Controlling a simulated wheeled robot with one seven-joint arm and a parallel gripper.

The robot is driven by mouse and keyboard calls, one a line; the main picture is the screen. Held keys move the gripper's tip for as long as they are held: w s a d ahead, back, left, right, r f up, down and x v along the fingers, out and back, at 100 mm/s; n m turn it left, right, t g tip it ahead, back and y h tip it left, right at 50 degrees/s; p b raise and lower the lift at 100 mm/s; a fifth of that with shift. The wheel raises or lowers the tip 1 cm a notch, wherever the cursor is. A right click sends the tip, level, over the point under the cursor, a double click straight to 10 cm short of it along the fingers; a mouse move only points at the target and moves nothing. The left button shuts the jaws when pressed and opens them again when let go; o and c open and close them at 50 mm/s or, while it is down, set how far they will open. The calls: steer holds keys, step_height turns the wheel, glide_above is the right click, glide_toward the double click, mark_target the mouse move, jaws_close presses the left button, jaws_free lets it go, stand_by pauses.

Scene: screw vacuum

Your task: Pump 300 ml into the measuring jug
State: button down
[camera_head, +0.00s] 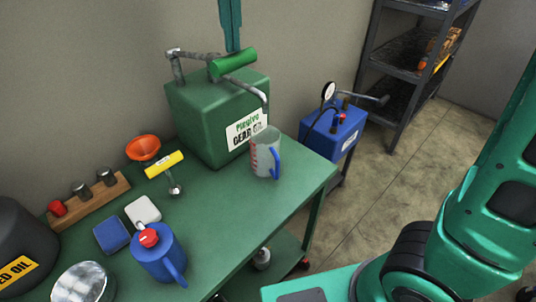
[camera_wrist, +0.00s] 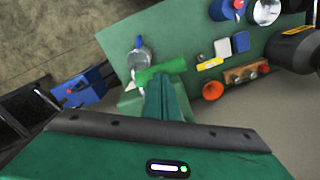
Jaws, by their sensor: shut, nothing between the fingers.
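The green gear oil can (camera_head: 205,115) stands at the back of the green bench. Its grey pump lever ends in a green grip (camera_head: 233,62), which also shows in the wrist view (camera_wrist: 161,71). The can's bent spout reaches out above the measuring jug (camera_head: 264,150), a clear jug with red marks and a blue handle. The jug stands upright in front of the can, and I cannot make out any liquid in it. My gripper (camera_head: 232,49) is shut and empty, pointing down just above the green grip. I cannot tell whether its fingertips touch the grip.
On the bench (camera_head: 215,215) are an orange funnel (camera_head: 143,148), a yellow-handled tool (camera_head: 164,165), a blue can (camera_head: 159,258), sponge-like blocks, a wooden rack (camera_head: 90,195) and a dark drum (camera_head: 25,245). A blue pump unit (camera_head: 335,130) and shelving stand to the right.

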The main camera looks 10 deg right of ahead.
step_height(320, 180, down, 10)
steer(key=shift+f, duration=0.25)
stand_by(1.5)
steer(key=shift+r, duration=0.1)
steer(key=shift+r, duration=5.55)
step_height(320, 180, down, 11)
steer(key=shift+f, duration=0.15)
